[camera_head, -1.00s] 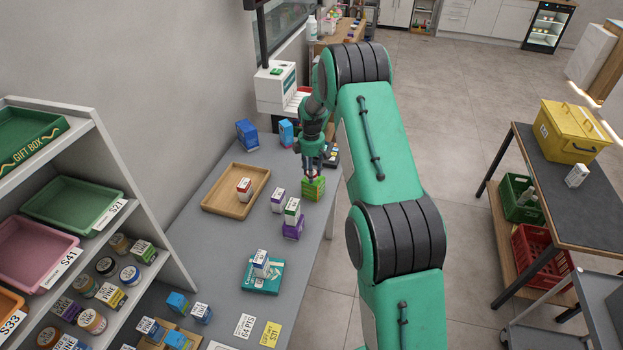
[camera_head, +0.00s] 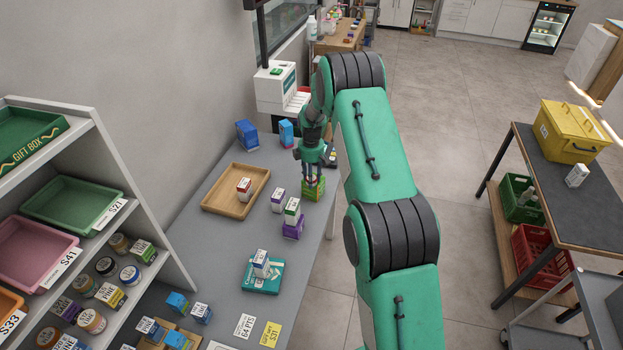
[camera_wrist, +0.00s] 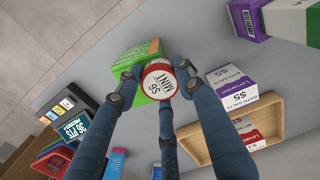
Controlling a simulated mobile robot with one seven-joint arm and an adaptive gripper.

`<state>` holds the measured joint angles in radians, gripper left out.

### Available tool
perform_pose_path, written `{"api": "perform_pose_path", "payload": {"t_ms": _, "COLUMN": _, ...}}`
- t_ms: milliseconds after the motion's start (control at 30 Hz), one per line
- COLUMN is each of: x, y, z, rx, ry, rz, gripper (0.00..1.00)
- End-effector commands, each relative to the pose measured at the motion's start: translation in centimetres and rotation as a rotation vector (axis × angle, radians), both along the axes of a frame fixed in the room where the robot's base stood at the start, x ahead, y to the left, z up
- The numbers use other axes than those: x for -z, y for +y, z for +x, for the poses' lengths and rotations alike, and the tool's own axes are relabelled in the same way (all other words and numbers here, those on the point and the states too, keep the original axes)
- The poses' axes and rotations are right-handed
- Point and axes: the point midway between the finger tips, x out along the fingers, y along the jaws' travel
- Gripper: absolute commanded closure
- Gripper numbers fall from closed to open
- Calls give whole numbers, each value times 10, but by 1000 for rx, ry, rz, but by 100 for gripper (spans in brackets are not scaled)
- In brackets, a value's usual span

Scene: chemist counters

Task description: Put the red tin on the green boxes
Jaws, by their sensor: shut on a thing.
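The red tin (camera_wrist: 158,84), with a white "MINT" label on its top, is between my gripper's fingers in the wrist view. My gripper (camera_wrist: 157,86) is shut on it. The green boxes (camera_wrist: 130,65) are just behind the tin in that view, partly covered by it and the fingers. In the head view my gripper (camera_head: 311,180) is right over the green boxes (camera_head: 314,190), near the table's right edge. The tin is mostly hidden by the fingers there. I cannot tell whether the tin touches the boxes.
A wooden tray (camera_head: 222,199) with a red-and-white box lies to the left. A dark card device (camera_head: 331,158) is behind.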

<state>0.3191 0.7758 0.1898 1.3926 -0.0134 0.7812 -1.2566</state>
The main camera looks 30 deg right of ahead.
Motion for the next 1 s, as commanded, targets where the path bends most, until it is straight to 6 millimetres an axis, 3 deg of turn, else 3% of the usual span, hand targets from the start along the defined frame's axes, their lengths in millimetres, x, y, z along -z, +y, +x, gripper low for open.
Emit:
{"api": "perform_pose_path", "payload": {"t_ms": 333, "x": 3, "y": 0, "z": 0, "rx": 0, "ry": 0, "rz": 0, "gripper": 89}}
{"api": "perform_pose_path", "payload": {"t_ms": 367, "x": 3, "y": 0, "z": 0, "rx": 0, "ry": 0, "rz": 0, "gripper": 59}}
{"api": "perform_pose_path", "payload": {"t_ms": 433, "x": 2, "y": 0, "z": 0, "rx": 0, "ry": 0, "rz": 0, "gripper": 45}}
{"api": "perform_pose_path", "payload": {"t_ms": 767, "x": 2, "y": 0, "z": 0, "rx": 0, "ry": 0, "rz": 0, "gripper": 44}}
{"api": "perform_pose_path", "payload": {"t_ms": 1000, "x": -11, "y": 0, "z": 0, "rx": 0, "ry": -1, "rz": -1, "gripper": 44}}
